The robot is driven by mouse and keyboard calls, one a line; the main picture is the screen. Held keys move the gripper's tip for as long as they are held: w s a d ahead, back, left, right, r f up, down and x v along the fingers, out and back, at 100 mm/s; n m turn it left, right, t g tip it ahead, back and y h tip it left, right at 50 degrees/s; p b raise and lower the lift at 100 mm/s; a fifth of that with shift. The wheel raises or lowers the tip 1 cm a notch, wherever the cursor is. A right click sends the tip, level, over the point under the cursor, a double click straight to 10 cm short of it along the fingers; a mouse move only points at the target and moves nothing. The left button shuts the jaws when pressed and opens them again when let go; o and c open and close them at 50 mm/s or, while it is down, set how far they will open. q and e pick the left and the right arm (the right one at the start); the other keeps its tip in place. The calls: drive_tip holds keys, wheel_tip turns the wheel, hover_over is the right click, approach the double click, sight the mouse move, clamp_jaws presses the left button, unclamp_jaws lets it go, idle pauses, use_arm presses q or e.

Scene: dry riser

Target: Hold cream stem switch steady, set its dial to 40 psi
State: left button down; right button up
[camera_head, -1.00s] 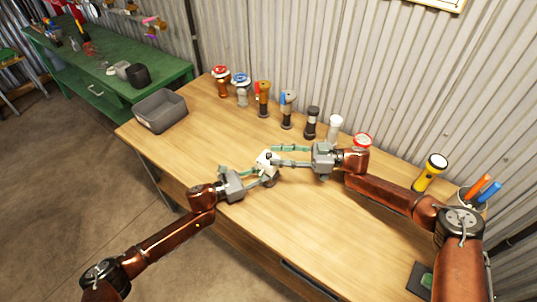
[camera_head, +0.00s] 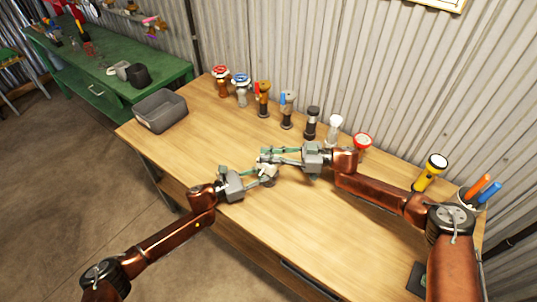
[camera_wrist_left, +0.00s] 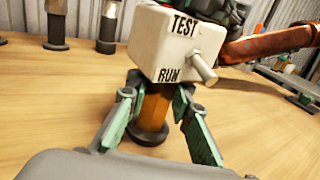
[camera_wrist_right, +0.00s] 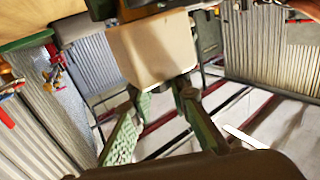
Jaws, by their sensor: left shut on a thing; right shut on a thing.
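The cream stem switch (camera_head: 267,170) stands near the middle of the wooden table, partly hidden by my grippers. In the left wrist view its cream box (camera_wrist_left: 165,45) carries the words TEST and RUN and a side lever (camera_wrist_left: 203,68). Below it are an orange-brown stem (camera_wrist_left: 155,105) and a dark round base. My left gripper (camera_wrist_left: 158,95) is shut around the stem. My right gripper (camera_head: 263,156) is shut at the box's upper far side. In the right wrist view its fingers (camera_wrist_right: 162,90) meet at the box; the dial and its setting are hidden.
Several valves and fittings, among them a red-wheeled one (camera_head: 221,75) and a white-topped one (camera_head: 334,127), stand along the back of the table. A grey bin (camera_head: 160,110) is at the left. A yellow flashlight (camera_head: 430,172) stands at the right. The front of the table is clear.

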clamp_jaws()
drive_tip(key=shift+f+m+t, duration=0.1)
drive_tip(key=shift+m+t, duration=0.3)
drive_tip(key=shift+t, duration=0.3)
drive_tip(key=shift+m+t, duration=0.3)
drive_tip(key=shift+t, duration=0.1)
drive_tip(key=m+t+h, duration=0.1)
drive_tip(key=t, duration=0.1)
drive_tip(key=m+t, duration=0.1)
drive_tip(key=t, duration=0.1)
drive_tip(key=m+t+h, duration=0.1)
drive_tip(key=m, duration=0.1)
drive_tip(key=shift+s+a+t+h, duration=0.15)
drive_tip(key=shift+a+t+h, duration=0.15)
drive_tip(key=shift+t, duration=0.1)
drive_tip(key=shift+d+m+t, duration=0.1)
drive_tip(key=shift+m+t, duration=0.2)
drive_tip(key=shift+t, duration=0.1)
drive_tip(key=shift+d+h, duration=0.1)
drive_tip(key=shift+h, duration=0.2)
drive_tip(key=o, duration=0.7)
unclamp_jaws()
drive_tip(key=shift+d, duration=0.1)
drive_tip(key=shift+o, duration=0.2)
